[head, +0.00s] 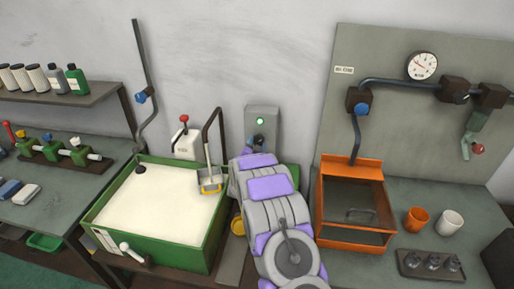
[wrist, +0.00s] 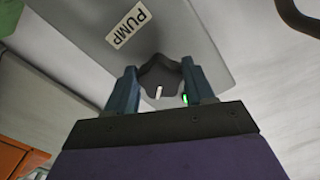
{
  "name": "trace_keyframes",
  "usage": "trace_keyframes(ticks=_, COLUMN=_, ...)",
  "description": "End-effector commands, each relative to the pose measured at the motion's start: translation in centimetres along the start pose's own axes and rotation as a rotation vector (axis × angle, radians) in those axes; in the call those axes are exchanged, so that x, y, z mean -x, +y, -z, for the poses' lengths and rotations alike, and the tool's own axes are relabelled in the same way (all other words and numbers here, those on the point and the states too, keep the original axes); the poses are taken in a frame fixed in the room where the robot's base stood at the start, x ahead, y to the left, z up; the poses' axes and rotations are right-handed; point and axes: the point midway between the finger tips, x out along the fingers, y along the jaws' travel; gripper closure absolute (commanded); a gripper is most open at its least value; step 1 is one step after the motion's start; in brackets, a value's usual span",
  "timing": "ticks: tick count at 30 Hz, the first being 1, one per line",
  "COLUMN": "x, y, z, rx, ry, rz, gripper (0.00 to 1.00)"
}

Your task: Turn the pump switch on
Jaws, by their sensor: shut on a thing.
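The pump switch is a dark knob (wrist: 160,72) with a white pointer line, on a grey box labelled PUMP (wrist: 128,28) in the wrist view. My gripper (wrist: 163,88) is shut on the knob, one blue-grey finger on each side. In the head view the grey switch box (head: 262,115) is on the wall behind my arm, with a lit green light (head: 260,121). My gripper (head: 257,142) is at the lower part of the box and hides most of the knob. The green light (wrist: 185,99) also shows beside the right finger in the wrist view.
A green tank of white liquid (head: 150,215) stands left of my arm, with a small yellow-edged scoop (head: 210,183) at its corner. An orange bin (head: 352,235) is at the right, beside two cups (head: 433,220). A grey pipe panel (head: 400,130) stands behind them.

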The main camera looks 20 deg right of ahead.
Motion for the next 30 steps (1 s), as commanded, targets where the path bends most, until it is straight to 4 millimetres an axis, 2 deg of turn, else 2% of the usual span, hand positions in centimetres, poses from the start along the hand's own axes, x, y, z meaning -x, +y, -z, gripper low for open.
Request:
trace_keyframes(ticks=18, x=0.04, y=0.04, z=-0.48, rx=-0.538, ry=-0.003, rz=-0.004, gripper=0.78)
trace_keyframes(ticks=30, x=-0.01, y=-0.05, z=-0.19, rx=-0.696, ry=-0.001, rz=-0.006, gripper=0.78)
